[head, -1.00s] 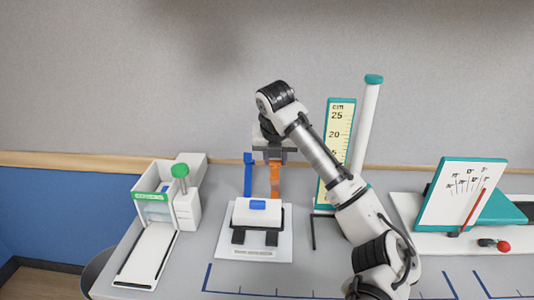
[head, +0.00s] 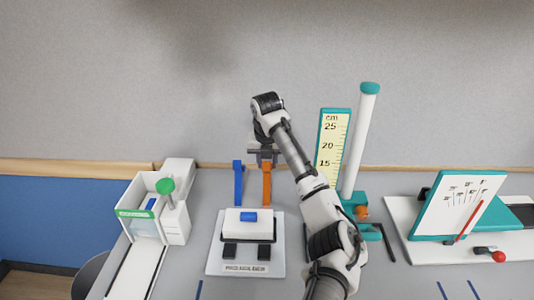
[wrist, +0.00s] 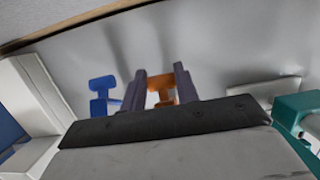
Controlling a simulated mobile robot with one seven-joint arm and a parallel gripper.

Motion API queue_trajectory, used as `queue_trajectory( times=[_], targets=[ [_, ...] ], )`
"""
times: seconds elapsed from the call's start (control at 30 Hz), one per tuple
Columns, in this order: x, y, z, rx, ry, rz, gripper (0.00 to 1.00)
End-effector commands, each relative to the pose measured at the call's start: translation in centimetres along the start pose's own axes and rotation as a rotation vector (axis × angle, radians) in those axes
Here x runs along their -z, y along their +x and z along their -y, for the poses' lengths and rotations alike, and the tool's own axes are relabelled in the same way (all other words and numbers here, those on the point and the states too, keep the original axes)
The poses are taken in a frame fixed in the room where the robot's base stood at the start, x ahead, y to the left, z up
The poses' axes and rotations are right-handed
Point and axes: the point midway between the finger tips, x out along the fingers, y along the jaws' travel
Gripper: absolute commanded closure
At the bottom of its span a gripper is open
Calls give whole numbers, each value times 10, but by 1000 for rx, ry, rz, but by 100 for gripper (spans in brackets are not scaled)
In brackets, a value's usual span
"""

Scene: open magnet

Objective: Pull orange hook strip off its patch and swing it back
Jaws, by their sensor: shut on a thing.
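An orange hook strip (head: 267,187) stands upright behind the white base plate (head: 217,262) in the head view. My gripper (head: 266,160) is at its top end, shut on it. In the wrist view the orange strip (wrist: 160,87) shows between and behind the two dark fingers of my gripper (wrist: 163,90). A matching blue strip (head: 238,180) stands free just left of it; it also shows in the wrist view (wrist: 102,95). Two black patches (head: 264,251) lie at the front of the white block (head: 240,230). The strip's gripped end is partly hidden by my fingers.
A white and green dispenser (head: 160,205) stands at the left. A teal stand with a cm scale (head: 330,155) and white tube (head: 360,140) is close to the right of my arm. A tilted dial board (head: 460,205) is farther right. The wall is close behind.

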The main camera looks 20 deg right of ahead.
Motion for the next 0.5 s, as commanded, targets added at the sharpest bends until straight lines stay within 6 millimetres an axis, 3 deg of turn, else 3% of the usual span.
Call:
queue_trajectory(
  times=[0.5],
  targets=[
    [-7,7,0,-1,2,-99,100]
  ],
)
